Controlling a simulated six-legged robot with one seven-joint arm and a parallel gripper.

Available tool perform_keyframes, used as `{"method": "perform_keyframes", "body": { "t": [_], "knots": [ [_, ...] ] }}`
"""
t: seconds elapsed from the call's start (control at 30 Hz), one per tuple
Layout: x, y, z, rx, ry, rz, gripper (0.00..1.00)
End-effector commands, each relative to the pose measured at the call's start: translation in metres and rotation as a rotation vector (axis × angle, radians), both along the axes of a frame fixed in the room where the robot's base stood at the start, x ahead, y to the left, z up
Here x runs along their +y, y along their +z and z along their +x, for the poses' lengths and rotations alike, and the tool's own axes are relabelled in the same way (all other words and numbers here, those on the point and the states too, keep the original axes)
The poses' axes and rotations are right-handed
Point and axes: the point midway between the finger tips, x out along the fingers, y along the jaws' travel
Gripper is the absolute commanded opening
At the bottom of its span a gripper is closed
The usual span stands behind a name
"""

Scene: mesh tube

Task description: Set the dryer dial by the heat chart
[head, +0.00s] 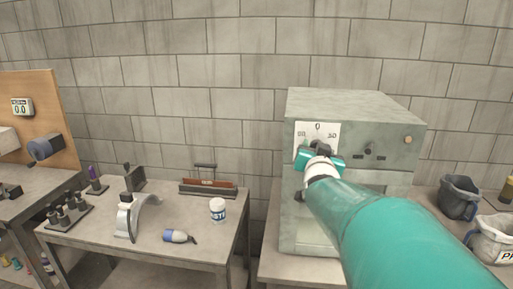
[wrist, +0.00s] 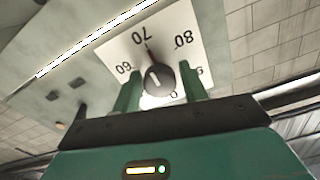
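The dryer (head: 355,105) is a pale grey-green box at the right of the head view. A white scale plate (head: 331,130) on its front surrounds the black dial knob (head: 320,146). In the wrist view the plate (wrist: 180,22) reads 60, 70 and 80, with other figures partly hidden. My gripper (wrist: 159,72) is open, with one green finger on each side of the knob and small gaps visible. In the head view my gripper (head: 319,160) partly covers the knob. I cannot identify a heat chart.
A table (head: 90,232) at the left holds a white tub (head: 218,209), a blue-and-white tool (head: 178,236) and a curved metal stand (head: 128,215).

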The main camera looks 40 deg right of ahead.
Motion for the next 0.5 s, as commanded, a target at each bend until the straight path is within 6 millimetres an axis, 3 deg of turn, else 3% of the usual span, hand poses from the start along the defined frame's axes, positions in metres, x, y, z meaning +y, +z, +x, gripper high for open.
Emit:
{"method": "perform_keyframes", "body": {
  "t": [0.5],
  "knots": [
    [0.0078,-0.0006,-0.0078,0.000,-0.001,0.003,0.55]
  ]
}}
